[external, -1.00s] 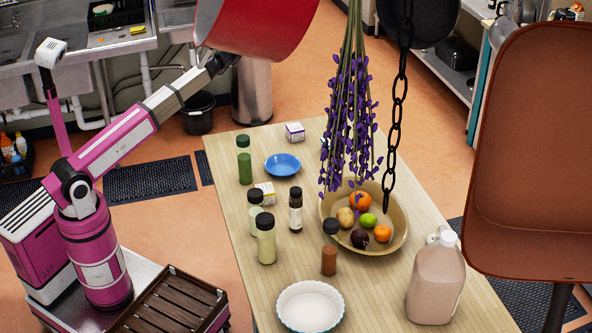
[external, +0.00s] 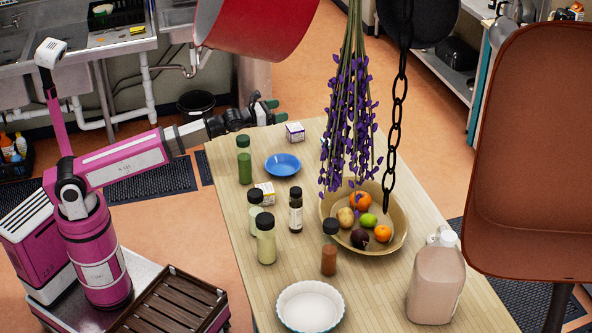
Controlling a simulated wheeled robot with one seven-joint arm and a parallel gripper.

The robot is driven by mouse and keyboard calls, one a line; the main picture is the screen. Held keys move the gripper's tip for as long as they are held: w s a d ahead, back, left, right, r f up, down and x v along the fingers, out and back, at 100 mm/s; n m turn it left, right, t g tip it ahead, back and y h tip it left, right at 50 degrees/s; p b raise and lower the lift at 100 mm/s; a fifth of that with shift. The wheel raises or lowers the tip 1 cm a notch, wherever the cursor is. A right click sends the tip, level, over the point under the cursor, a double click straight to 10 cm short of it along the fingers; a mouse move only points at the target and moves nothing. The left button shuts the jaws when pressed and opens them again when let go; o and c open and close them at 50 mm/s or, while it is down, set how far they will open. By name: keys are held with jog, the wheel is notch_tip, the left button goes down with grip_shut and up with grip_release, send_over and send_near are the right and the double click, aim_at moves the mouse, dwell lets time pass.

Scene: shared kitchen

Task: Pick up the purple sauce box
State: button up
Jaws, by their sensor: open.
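The purple sauce box (external: 295,132) is a small white carton with purple markings. It stands at the far end of the wooden table (external: 225,160), beyond the blue plate. My gripper (external: 271,110) is over the far left edge of the table, to the left of the box and a little higher in the picture. Its jaws are open and point right towards the box, apart from it. Nothing shows between the fingers.
A blue plate (external: 283,164) and a green bottle (external: 244,160) stand nearest the box. A second carton (external: 265,192) stands among several bottles. A fruit bowl (external: 397,235) and hanging purple flowers (external: 350,130) are to the right. A red hanging pot (external: 260,30) is above.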

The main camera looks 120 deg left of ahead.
send_near(296, 127)
jog(key=x, duration=0.3)
jog(key=shift+s+r, duration=0.1)
jog(key=shift+x, duration=3.8)
jog(key=c, duration=1.1)
